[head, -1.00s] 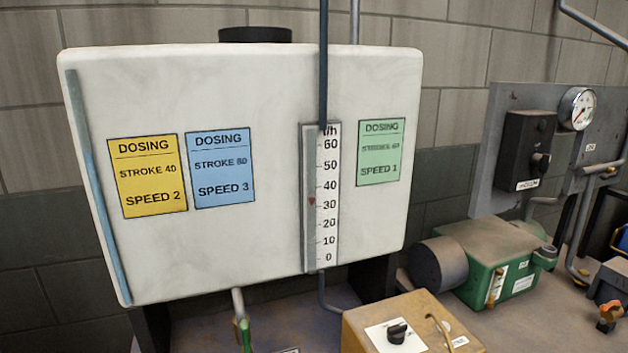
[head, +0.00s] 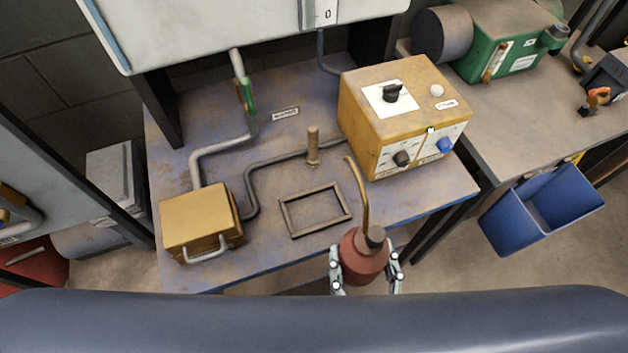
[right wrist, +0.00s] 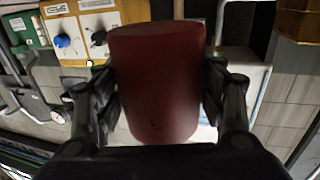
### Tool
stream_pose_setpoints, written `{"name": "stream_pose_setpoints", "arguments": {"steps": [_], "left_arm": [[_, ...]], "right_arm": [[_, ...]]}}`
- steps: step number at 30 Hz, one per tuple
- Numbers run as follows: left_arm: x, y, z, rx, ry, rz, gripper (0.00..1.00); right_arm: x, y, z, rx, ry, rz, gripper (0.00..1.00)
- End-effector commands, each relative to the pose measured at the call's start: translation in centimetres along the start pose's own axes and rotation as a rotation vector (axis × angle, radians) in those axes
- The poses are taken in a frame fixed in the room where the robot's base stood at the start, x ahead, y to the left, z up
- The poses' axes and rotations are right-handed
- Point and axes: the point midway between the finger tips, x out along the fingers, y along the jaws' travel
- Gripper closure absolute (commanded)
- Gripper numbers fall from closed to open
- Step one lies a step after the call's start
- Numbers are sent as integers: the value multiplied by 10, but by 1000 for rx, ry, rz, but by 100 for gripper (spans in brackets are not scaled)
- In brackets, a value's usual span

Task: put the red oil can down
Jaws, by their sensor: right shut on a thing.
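The red oil can (head: 361,258) has a round body, a grey-brown cap and a thin curved brass spout. My right gripper (head: 366,277) is shut on its body and holds it upright just off the front edge of the table (head: 250,262). In the right wrist view the can (right wrist: 157,85) fills the middle between the two fingers of the gripper (right wrist: 160,105). A rectangular frame (head: 288,221) is on the tabletop to the left of the can. My left gripper is not in view.
A yellow control box (head: 360,120) stands behind the can. A brass box (head: 200,218) with a handle sits at the table's left. Pipes and a short upright post (head: 313,147) are behind the frame. A blue bin (head: 545,212) hangs at the right.

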Motion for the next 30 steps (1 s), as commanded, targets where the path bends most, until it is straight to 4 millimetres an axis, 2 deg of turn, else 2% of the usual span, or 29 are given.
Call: {"name": "stream_pose_setpoints", "arguments": {"steps": [3,7,14,15,17,24,30], "left_arm": [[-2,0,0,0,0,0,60],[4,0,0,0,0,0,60],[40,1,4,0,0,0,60],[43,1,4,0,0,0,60],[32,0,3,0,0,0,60],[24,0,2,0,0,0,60],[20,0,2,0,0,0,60]], "right_arm": [[-10,-9,0,3,3,-5,76],[-9,-10,2,3,8,-6,76],[12,0,10,1,11,-3,76],[17,4,8,1,10,-1,76],[33,9,1,-1,14,-5,76],[82,30,5,0,13,-6,76],[116,45,9,1,10,-6,76]]}}
